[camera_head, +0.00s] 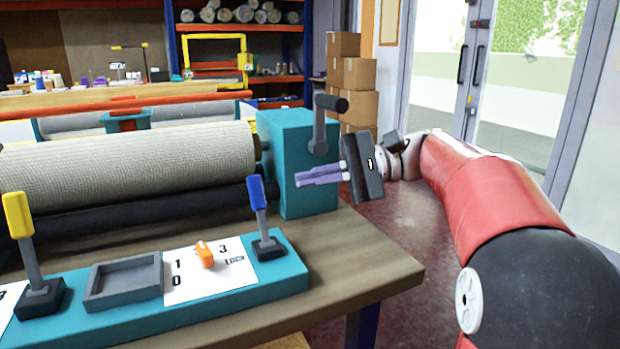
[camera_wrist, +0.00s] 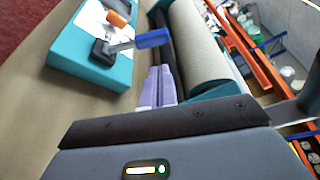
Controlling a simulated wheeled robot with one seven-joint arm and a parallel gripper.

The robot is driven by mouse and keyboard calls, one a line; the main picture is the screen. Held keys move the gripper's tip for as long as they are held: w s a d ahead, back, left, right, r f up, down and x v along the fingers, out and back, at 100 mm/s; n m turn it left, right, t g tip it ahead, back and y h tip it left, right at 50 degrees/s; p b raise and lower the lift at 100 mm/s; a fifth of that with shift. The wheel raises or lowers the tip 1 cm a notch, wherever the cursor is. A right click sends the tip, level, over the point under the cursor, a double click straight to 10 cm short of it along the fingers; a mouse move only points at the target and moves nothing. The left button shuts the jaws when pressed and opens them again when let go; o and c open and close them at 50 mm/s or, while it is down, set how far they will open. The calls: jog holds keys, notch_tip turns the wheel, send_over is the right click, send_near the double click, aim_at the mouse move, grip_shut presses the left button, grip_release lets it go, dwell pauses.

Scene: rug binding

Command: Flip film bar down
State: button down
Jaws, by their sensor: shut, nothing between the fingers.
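My gripper (camera_head: 300,179) has purple fingers that are shut and empty. In the head view they point left, in front of the teal end housing (camera_head: 290,140) and below its black crank handle (camera_head: 319,125). The fingers also show in the wrist view (camera_wrist: 158,72), between the blue lever (camera_wrist: 152,39) and the roll. A beige rolled rug (camera_head: 130,160) lies on the machine, with a dark roller (camera_head: 150,200) below it. Behind it runs a long red-orange bar (camera_head: 60,110). I cannot tell for certain which part is the film bar.
A teal control panel (camera_head: 200,298) in front carries a yellow lever (camera_head: 20,220), a blue lever (camera_head: 257,195) and an orange knob (camera_head: 205,256). Cardboard boxes (camera_head: 358,80) stand behind. Open floor (camera_head: 390,215) lies right of the table (camera_head: 375,265).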

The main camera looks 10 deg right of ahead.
aim_at(257, 193)
jog(key=a, duration=0.2)
jog(key=a+f, duration=0.1)
jog(key=a, duration=0.4)
jog(key=shift+a+f, duration=0.15)
jog(key=shift+b, duration=0.35)
